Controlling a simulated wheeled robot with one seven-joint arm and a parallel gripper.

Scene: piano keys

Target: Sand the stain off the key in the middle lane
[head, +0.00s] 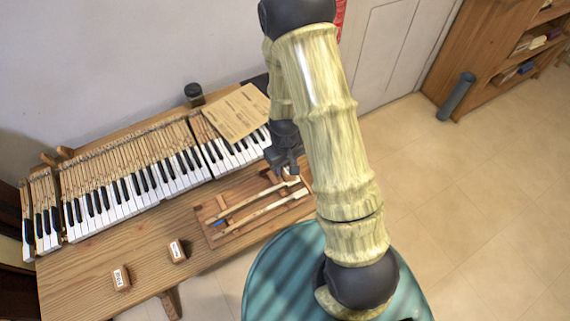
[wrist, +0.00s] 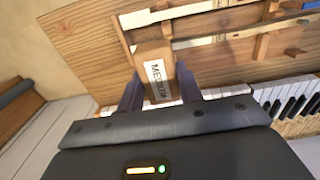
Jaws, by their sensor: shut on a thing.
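My gripper (head: 284,168) is over the right end of the wooden key tray (head: 206,212) in the head view. In the wrist view, my gripper (wrist: 158,88) is shut on a tan sanding block (wrist: 153,57) with a white label that seems to read MEDIUM. Long pale piano keys lie in the tray's lanes; one (head: 262,213) shows in the head view, and part of the tray (wrist: 266,45) shows in the wrist view. I cannot make out the stain. The arm and gripper hide the tray's right end, and I cannot tell whether the block touches a key.
Two more labelled blocks, one (head: 121,278) and another (head: 177,250), stand on the wooden bench (head: 75,287). The piano keyboard (head: 130,190) runs behind the tray. A paper sheet (head: 236,112) and a dark jar (head: 194,93) are at the back.

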